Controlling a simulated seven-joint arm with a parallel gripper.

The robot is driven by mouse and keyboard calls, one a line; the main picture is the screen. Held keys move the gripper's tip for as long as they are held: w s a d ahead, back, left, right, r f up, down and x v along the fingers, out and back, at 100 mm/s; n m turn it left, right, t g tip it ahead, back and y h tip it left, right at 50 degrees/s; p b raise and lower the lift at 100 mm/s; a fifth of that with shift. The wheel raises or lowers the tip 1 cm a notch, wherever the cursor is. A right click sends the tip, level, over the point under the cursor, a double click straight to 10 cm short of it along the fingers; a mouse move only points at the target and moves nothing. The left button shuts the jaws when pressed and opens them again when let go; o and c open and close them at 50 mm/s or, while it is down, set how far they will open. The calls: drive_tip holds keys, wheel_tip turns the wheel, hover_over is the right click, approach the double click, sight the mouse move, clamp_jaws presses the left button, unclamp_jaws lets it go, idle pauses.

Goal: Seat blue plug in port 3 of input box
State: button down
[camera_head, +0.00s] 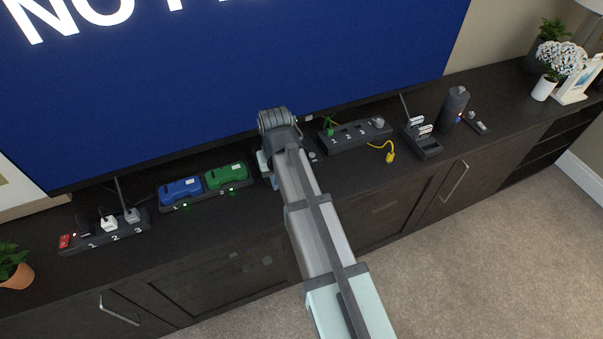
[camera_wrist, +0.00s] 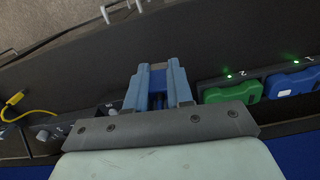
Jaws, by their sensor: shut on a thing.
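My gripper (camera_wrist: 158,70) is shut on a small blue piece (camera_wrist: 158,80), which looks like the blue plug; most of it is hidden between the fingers. In the head view my wrist hides the fingertips and plug. The input box (camera_head: 354,138) appears to be the dark numbered box right of my wrist. A green plug (camera_head: 329,128) stands at its left end and a grey piece (camera_head: 379,123) at its right end. Its digits are too small to read surely. My gripper is beside the box, apart from its ports. Part of the box shows in the wrist view (camera_wrist: 42,150).
A yellow plug (camera_head: 390,157) with its cable lies before the box. Blue (camera_head: 181,190) and green (camera_head: 226,176) packs sit in a dock on the left. A numbered power strip (camera_head: 105,234) stands farther left. A bottle (camera_head: 454,105) stands right; the screen (camera_head: 230,80) rises behind.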

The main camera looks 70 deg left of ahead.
drive_tip(key=s+a, duration=0.2)
drive_tip(key=s, duration=0.2)
drive_tip(key=n, duration=0.1)
hover_over(261, 195)
drive_tip(key=f, duration=0.1)
drive_tip(key=shift+f, duration=4.9)
drive_tip(key=shift+f, duration=0.15)
drive_tip(key=c, duration=1)
unclamp_jaws()
